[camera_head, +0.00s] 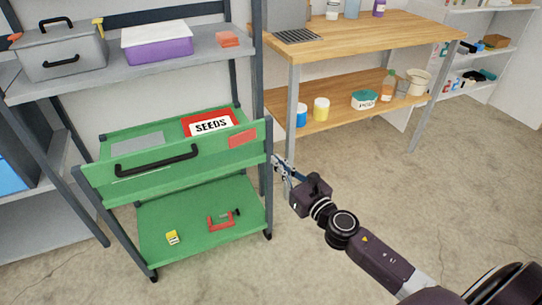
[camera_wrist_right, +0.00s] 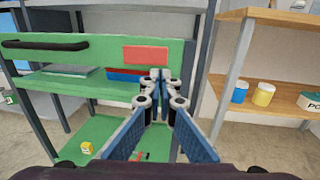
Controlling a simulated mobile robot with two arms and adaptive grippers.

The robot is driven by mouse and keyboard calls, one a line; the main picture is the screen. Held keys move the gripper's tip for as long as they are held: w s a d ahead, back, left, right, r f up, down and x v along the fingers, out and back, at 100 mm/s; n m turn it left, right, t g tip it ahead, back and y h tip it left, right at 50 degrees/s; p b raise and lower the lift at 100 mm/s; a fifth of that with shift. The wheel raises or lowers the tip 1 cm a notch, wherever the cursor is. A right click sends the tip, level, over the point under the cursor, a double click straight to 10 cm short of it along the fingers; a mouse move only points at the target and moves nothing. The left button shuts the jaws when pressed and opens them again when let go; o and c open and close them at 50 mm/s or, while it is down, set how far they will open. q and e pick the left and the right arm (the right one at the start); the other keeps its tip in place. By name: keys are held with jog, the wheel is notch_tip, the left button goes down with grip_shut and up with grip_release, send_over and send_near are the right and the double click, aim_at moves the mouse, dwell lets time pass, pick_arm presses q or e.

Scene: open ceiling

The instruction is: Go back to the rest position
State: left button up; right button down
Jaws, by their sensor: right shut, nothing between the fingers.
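My right gripper (camera_head: 283,171) is beside the right end of the green cart, with my arm reaching in from the lower right. In the right wrist view its fingers (camera_wrist_right: 163,78) are shut with their tips together and nothing between them. The green cart (camera_head: 220,163) has a front panel with a black handle (camera_head: 157,161). A red seeds box (camera_head: 208,124) stands behind that panel. The right wrist view shows the panel (camera_wrist_right: 90,57) in front of the gripper. I cannot tell whether the gripper touches the cart. My left gripper is not in view.
A wooden workbench (camera_head: 345,38) with a lower shelf (camera_head: 345,112) stands behind on the right. A grey shelf (camera_head: 120,64) holds a toolbox (camera_head: 60,52) and a purple bin (camera_head: 157,43). A red clamp (camera_head: 222,221) lies on the cart's lower tray. Concrete floor (camera_head: 450,190) is clear at right.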

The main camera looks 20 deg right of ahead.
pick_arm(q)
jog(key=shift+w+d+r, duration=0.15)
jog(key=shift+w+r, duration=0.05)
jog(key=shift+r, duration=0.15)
pick_arm(e)
jog(key=shift+s+d, duration=0.1)
jog(key=shift+s, duration=0.5)
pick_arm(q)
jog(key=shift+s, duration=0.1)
